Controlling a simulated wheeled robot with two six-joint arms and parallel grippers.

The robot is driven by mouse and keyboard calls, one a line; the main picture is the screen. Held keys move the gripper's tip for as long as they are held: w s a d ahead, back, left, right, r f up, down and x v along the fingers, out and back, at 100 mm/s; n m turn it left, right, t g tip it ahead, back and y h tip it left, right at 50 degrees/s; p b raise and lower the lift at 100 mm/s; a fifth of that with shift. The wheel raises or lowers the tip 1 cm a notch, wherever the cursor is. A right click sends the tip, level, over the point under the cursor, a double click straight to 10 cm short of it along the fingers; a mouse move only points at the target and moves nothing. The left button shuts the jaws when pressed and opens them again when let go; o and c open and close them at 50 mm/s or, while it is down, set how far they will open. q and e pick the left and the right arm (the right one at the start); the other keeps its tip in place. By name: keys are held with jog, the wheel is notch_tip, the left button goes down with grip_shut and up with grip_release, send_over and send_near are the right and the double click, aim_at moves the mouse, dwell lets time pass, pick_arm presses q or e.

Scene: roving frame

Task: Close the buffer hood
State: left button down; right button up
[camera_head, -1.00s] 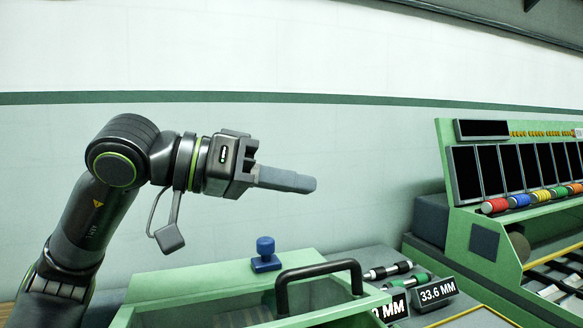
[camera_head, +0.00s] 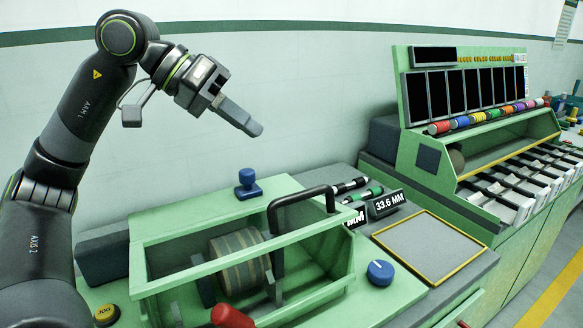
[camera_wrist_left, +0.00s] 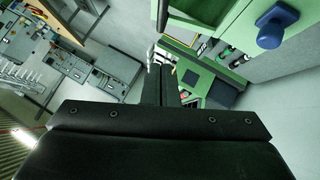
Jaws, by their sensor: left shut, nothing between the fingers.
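The buffer hood (camera_head: 185,222) is a green frame with clear panes and a black bar handle (camera_head: 300,193) at its upper edge. A striped buffing wheel shows through it. I cannot tell exactly how far the hood stands open. My left gripper (camera_head: 252,129) is shut and empty, pointing down to the right in the air above and behind the hood, apart from the handle. Its fingers (camera_wrist_left: 161,84) also show in the left wrist view. My right gripper is not in view.
A blue knob (camera_head: 247,184) stands behind the hood. A yellow JOG button (camera_head: 106,314), a red lever (camera_head: 230,317) and a blue dial (camera_head: 380,271) sit at the front. A yellow-edged pad (camera_head: 430,247) and a sorting machine (camera_head: 470,120) stand to the right. The pad is bare.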

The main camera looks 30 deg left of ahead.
pick_arm(q)
jog(key=x, duration=0.3)
jog(key=s+p+x, duration=0.1)
jog(key=x, duration=0.2)
jog(key=f+p+x, duration=0.1)
jog(key=x, duration=0.2)
jog(key=shift+s+f, duration=0.15)
jog(key=shift+f, duration=0.05)
jog(key=shift+s+d+f, duration=0.2)
jog(key=shift+s+f, duration=0.05)
jog(key=shift+f, duration=0.2)
jog(key=shift+w+d+f, duration=0.1)
